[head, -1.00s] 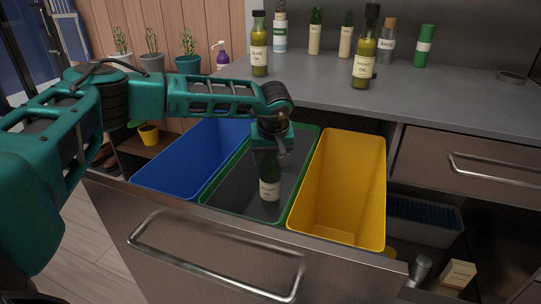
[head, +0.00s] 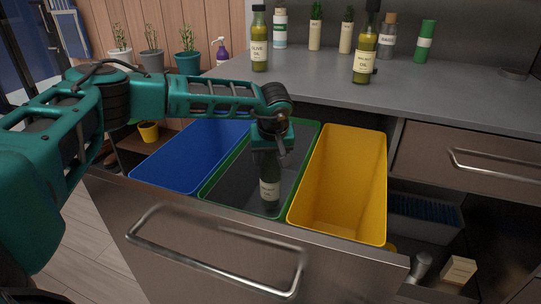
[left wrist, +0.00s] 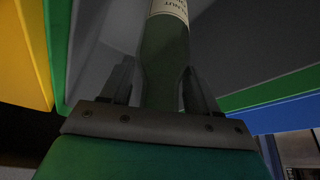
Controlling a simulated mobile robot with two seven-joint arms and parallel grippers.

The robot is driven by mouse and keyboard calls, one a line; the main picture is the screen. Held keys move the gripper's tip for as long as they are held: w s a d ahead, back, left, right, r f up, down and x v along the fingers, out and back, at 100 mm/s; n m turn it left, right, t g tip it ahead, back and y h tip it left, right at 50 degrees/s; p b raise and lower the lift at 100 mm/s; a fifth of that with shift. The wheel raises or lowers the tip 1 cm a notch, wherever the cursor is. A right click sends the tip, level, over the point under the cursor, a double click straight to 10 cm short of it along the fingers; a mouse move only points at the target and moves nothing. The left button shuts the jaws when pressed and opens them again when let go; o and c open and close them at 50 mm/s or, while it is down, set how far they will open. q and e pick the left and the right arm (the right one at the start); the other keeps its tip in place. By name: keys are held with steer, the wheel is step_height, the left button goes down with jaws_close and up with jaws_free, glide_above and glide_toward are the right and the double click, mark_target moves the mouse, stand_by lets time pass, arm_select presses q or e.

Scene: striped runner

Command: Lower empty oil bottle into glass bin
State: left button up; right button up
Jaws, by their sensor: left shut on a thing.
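The empty oil bottle (head: 269,186) is dark green glass with a pale label and hangs upright inside the middle bin. My left gripper (head: 268,152) is above it and shut on its upper part. In the left wrist view the bottle (left wrist: 165,58) stands between the two fingers of the left gripper (left wrist: 155,85), with part of its label at the top edge. The middle bin is dark grey with a green rim (head: 306,150); I take it as the glass bin. I cannot tell whether the bottle's base touches the bin floor. My right gripper is not in view.
A blue bin (head: 182,160) stands left of the middle bin and a yellow bin (head: 345,185) right of it, all in the pulled-out drawer (head: 215,250). Several bottles, including an olive oil bottle (head: 260,45) and a walnut oil bottle (head: 364,58), stand on the counter (head: 450,92).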

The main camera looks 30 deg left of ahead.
arm_select(q)
steer(key=shift+f+b, duration=0.7)
steer(key=shift+f, duration=0.65)
stand_by(0.4)
steer(key=o, duration=1.6)
steer(key=shift+c, duration=0.2)
steer(key=shift+d+r, duration=0.1)
steer(key=shift+r, duration=0.3)
steer(key=p+v, duration=0.3)
steer(key=v, duration=0.9)
steer(key=shift+s+r, duration=0.15)
steer(key=shift+r, duration=0.05)
